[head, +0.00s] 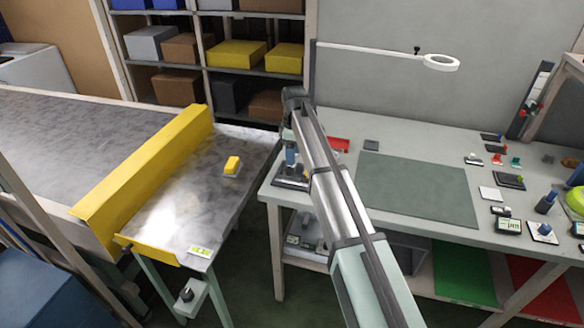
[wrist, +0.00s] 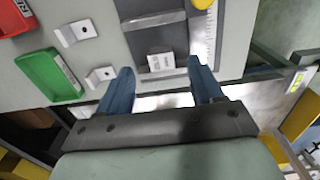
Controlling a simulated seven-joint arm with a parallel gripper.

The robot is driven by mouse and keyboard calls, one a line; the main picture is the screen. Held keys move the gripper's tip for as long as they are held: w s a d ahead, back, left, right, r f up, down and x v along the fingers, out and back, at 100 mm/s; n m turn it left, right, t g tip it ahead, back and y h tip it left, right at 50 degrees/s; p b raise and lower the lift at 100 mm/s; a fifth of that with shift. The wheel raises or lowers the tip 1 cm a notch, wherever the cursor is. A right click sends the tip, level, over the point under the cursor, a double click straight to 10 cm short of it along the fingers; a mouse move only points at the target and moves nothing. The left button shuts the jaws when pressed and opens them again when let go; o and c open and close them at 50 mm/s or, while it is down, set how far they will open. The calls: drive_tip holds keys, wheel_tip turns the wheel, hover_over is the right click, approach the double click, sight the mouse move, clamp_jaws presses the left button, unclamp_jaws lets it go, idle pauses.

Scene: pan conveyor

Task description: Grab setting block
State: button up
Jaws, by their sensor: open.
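A small pale block with dark markings (wrist: 165,62), which looks like the setting block, sits on a dark grey stand or plate (wrist: 158,38) at the bench edge in the wrist view. My gripper (wrist: 160,67) is open, its two blue fingers apart. In the picture the block lies between and just beyond the fingertips; I cannot tell the height gap. Nothing is held. In the head view my arm reaches over the bench's left end and hides much of that spot, so I cannot make out the block there.
A red tray (wrist: 14,18), a green tray (wrist: 50,75) and metal brackets (wrist: 76,32) lie left in the wrist view. In the head view, a green mat (head: 415,188) covers mid-bench, and a yellow-topped item (head: 232,165) sits on the metal table (head: 180,215) across a gap.

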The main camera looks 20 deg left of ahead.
wheel_tip(320, 180, down, 4)
drive_tip(key=shift+a+f, duration=0.1)
drive_tip(key=shift+c, duration=0.4)
clamp_jaws()
idle(0.3)
drive_tip(key=shift+r, duration=0.25)
